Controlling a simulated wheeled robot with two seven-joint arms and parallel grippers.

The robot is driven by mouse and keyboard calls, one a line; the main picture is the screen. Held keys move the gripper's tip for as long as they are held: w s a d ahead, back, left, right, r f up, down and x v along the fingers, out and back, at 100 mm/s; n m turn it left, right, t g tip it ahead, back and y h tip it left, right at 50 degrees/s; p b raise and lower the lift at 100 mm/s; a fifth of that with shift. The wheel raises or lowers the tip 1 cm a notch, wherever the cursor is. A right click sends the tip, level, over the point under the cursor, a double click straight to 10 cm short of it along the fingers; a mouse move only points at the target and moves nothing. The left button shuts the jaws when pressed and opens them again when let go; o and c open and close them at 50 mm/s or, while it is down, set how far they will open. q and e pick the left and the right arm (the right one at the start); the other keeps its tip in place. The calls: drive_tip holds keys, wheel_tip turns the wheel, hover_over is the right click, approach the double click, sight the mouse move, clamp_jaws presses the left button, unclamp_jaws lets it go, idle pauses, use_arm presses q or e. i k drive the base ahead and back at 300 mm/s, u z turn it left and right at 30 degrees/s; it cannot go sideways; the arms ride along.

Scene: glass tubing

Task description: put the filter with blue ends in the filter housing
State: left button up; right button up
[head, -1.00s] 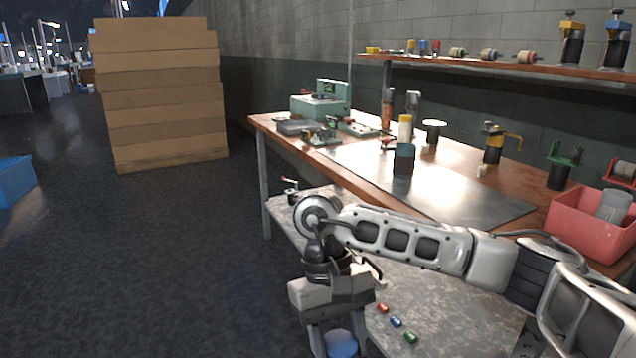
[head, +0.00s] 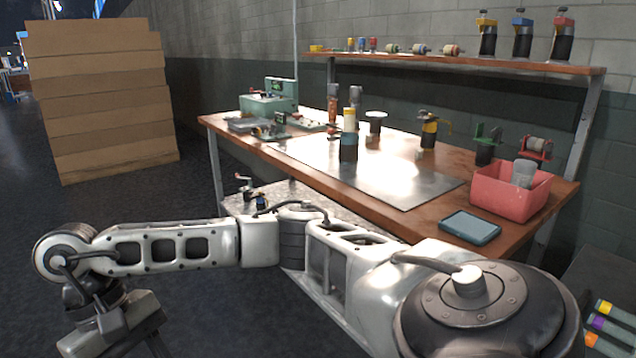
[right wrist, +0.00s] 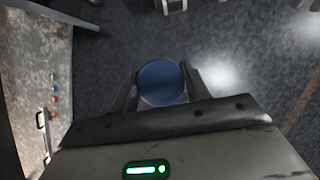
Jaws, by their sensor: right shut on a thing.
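My right gripper (head: 112,328) is at the lower left of the head view, over the dark floor, with its fingertips cut off or hidden there. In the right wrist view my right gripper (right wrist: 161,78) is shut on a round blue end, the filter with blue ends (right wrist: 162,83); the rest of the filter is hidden. I cannot tell for sure which thing is the filter housing. A dark cup-like cylinder (head: 348,148) stands on the bench's metal sheet, and black cylinders with coloured heads (head: 487,38) stand on the shelf. My left gripper is not in view.
A wooden workbench (head: 500,215) carries a red bin (head: 510,190), a blue-grey tray (head: 469,227) and a green machine (head: 268,100). Tubes with coloured ends (head: 608,325) lie at the lower right. Stacked cardboard (head: 100,100) stands at left.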

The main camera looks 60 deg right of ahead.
sight(348, 160)
drive_tip(key=z, duration=0.35)
drive_tip(key=i, duration=1.9)
drive_tip(key=z, duration=0.95)
